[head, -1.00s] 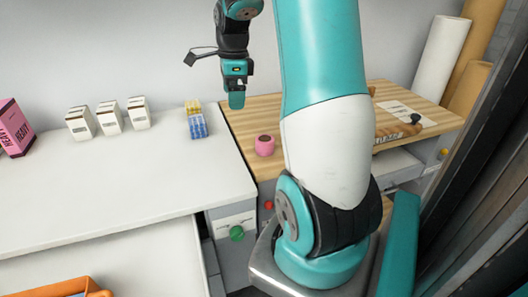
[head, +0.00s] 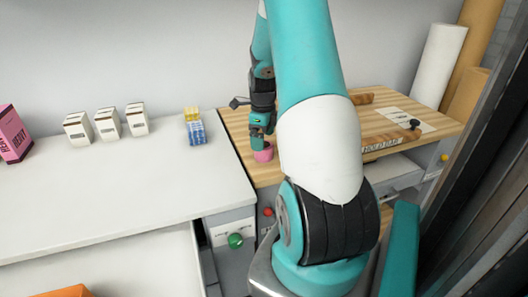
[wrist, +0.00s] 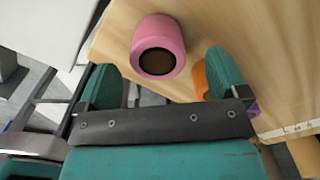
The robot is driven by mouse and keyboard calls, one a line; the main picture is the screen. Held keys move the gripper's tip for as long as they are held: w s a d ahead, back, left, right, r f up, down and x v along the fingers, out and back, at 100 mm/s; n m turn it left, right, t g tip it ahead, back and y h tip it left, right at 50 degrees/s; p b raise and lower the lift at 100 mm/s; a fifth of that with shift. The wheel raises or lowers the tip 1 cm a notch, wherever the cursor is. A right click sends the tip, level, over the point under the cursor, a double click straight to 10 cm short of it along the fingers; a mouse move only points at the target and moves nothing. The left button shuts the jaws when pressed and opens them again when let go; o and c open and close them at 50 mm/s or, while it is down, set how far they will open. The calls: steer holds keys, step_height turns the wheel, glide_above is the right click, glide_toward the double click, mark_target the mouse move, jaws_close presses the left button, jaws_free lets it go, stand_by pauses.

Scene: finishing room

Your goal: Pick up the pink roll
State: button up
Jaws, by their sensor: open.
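The pink roll (head: 263,155) stands on the wooden worktop near its left edge, partly hidden by my gripper in the head view. In the wrist view the pink roll (wrist: 158,45) shows its dark round core and lies just beyond the fingertips, between their lines. My gripper (head: 262,136) is directly over or just behind the roll in the head view. In the wrist view my gripper (wrist: 165,80) has its two teal fingers wide apart with nothing between them. Whether a finger touches the roll cannot be told.
An orange roll (wrist: 200,78) lies partly hidden behind the right finger, with something purple near it. The wooden worktop (head: 236,125) adjoins a white table (head: 130,190) with white boxes (head: 107,125) and a blue-yellow stack (head: 195,126). A hold bar (head: 385,143) lies to the right.

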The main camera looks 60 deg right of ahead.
mark_target(266, 156)
step_height(266, 156, down, 5)
steer(key=shift+s+a+f, duration=0.1)
steer(key=shift+s+a, duration=0.05)
steer(key=c, duration=1)
